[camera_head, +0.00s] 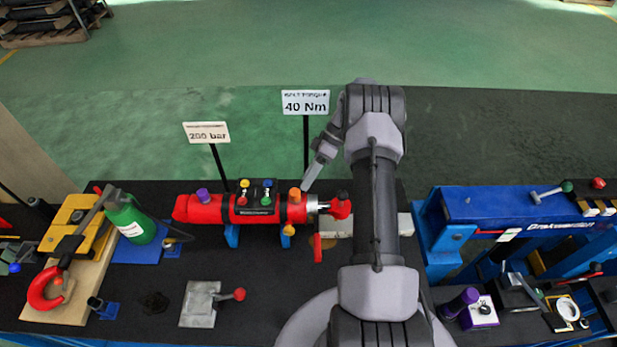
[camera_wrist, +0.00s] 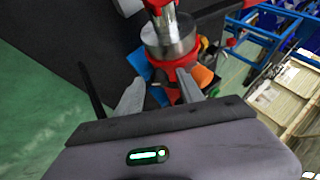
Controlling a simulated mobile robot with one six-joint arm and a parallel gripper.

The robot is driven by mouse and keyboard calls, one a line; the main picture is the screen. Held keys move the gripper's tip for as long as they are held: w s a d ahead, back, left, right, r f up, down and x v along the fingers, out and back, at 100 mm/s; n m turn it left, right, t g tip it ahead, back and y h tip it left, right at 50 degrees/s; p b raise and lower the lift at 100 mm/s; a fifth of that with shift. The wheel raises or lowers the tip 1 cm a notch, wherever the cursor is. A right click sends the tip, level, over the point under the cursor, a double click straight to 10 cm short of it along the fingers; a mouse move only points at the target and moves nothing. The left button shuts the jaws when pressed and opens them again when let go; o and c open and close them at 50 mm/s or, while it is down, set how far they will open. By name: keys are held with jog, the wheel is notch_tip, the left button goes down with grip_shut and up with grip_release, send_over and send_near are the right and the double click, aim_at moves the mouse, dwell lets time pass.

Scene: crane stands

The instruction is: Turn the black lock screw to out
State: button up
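A red cylinder (camera_head: 215,209) with a bright metal rod end lies on blue supports. A small black part (camera_head: 343,196) sits on top of its red end piece (camera_head: 340,208); it may be the black lock screw, but I cannot tell for sure. My gripper (camera_head: 307,187) is just above the orange knob (camera_head: 295,195), near the metal collar (camera_head: 313,205). In the wrist view my gripper (camera_wrist: 160,78) has its two fingers apart, with no object visibly held. The metal collar (camera_wrist: 168,40) and the orange knob (camera_wrist: 203,76) show beyond the fingertips. No black screw is clear there.
Signs reading 200 bar (camera_head: 206,133) and 40 Nm (camera_head: 306,102) stand behind the cylinder. A green bottle (camera_head: 130,220) and red hook (camera_head: 45,288) are at left. A metal plate with red-knobbed lever (camera_head: 200,303) lies in front. A blue frame (camera_head: 500,205) stands right.

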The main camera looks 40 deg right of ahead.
jog(key=p+v, duration=0.1)
jog(key=v, duration=1.1)
jog(key=shift+p, duration=0.4)
